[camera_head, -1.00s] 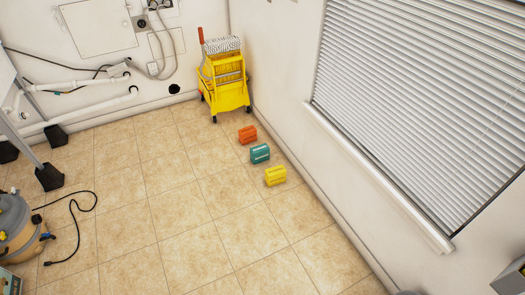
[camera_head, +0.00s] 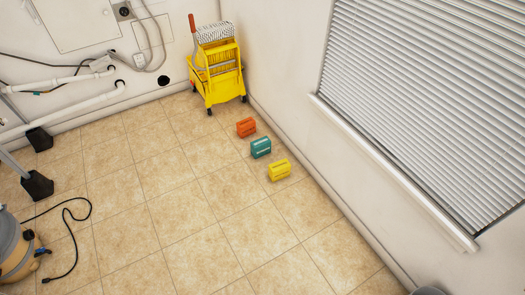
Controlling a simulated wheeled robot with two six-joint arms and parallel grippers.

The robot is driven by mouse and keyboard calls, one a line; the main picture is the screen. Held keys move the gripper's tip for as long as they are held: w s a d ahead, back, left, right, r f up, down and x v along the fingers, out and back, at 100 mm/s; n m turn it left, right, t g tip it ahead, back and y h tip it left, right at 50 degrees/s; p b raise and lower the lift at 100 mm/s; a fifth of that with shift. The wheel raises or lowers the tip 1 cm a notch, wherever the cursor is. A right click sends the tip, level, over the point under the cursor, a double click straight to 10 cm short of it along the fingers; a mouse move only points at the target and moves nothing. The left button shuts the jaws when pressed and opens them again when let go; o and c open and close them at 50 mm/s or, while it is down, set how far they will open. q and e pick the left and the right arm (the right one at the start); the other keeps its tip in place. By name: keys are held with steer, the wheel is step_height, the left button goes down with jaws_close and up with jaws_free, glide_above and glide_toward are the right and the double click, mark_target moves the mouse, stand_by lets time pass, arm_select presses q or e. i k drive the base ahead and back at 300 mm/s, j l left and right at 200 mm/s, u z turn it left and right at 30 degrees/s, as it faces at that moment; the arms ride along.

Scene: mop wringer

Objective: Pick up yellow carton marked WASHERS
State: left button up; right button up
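A small yellow carton (camera_head: 279,170) stands on the tiled floor near the right-hand wall. Its printed marking is too small to read. A teal carton (camera_head: 261,148) stands just behind it, and an orange-red carton (camera_head: 246,127) stands farther back in the same row. The cartons are apart from one another. Neither of my grippers shows in the head view.
A yellow mop wringer bucket (camera_head: 218,80) on casters stands in the back corner. A vacuum (camera_head: 18,250) with a black cord (camera_head: 72,222) is at the lower left. Black-footed legs (camera_head: 37,186) stand at the left. The tiled floor (camera_head: 170,215) before the cartons is clear.

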mark_target(278, 171)
steer(key=u, duration=1.3)
steer(key=z, duration=1.75)
steer(key=i+j+z, duration=0.25)
steer(key=j, duration=0.15)
steer(key=j+z, duration=0.25)
steer(key=i+j+z, duration=0.1)
steer(key=j+z, duration=0.2)
steer(key=j, duration=0.25)
steer(key=i+j+z, duration=0.1)
steer(key=j, duration=0.9)
steer(key=i+j+z, duration=0.1)
steer(key=j, duration=0.9)
steer(key=i+j+z, duration=0.1)
steer(key=j, duration=0.9)
